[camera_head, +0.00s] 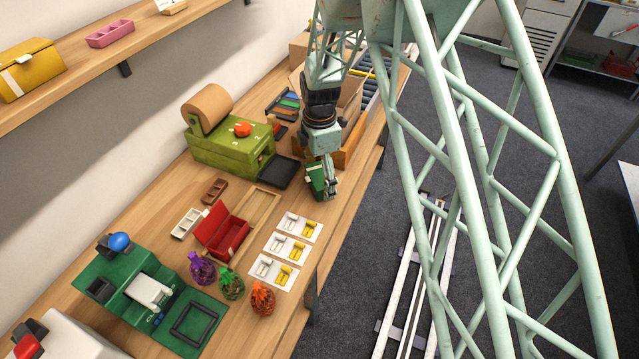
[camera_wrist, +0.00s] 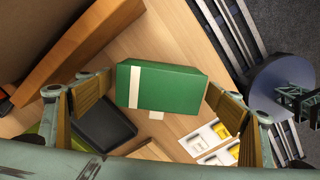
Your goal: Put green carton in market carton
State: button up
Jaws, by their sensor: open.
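The green carton (camera_head: 316,179) with a white band stands near the table's front edge, right beside my gripper (camera_head: 327,182). In the wrist view the green carton (camera_wrist: 172,90) lies between the two spread fingers of my gripper (camera_wrist: 158,92), one near each end. The fingers are open; I cannot tell whether they touch it. An open cardboard carton (camera_head: 352,98), which looks like the market carton, stands farther along the table, partly hidden by my arm. Brown cardboard also shows in the wrist view's upper left (camera_wrist: 30,35).
An orange-brown wooden edge (camera_head: 357,140) borders the cardboard carton. A green machine (camera_head: 222,150) with a black tray (camera_head: 280,172) stands to the left. An open red box (camera_head: 225,232), white cards (camera_head: 292,247) and net bags (camera_head: 232,285) lie nearer the camera.

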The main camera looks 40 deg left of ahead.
aim_at(320, 176)
jog(key=shift+c, duration=0.4)
jog(key=c, duration=1.1)
jog(key=shift+o, duration=0.2)
jog(key=shift+r, duration=0.1)
jog(key=shift+r, duration=1.55)
jog(key=shift+s+d+r, duration=0.1)
jog(key=shift+r, duration=0.1)
jog(key=s+d, duration=0.3)
jog(key=s, duration=0.1)
jog(key=s+d+r, duration=0.1)
jog(key=s+d, duration=0.6)
jog(key=s, duration=0.1)
jog(key=shift+d+r+p, duration=0.15)
jog(key=shift+r+p, duration=0.05)
jog(key=shift+p, duration=0.1)
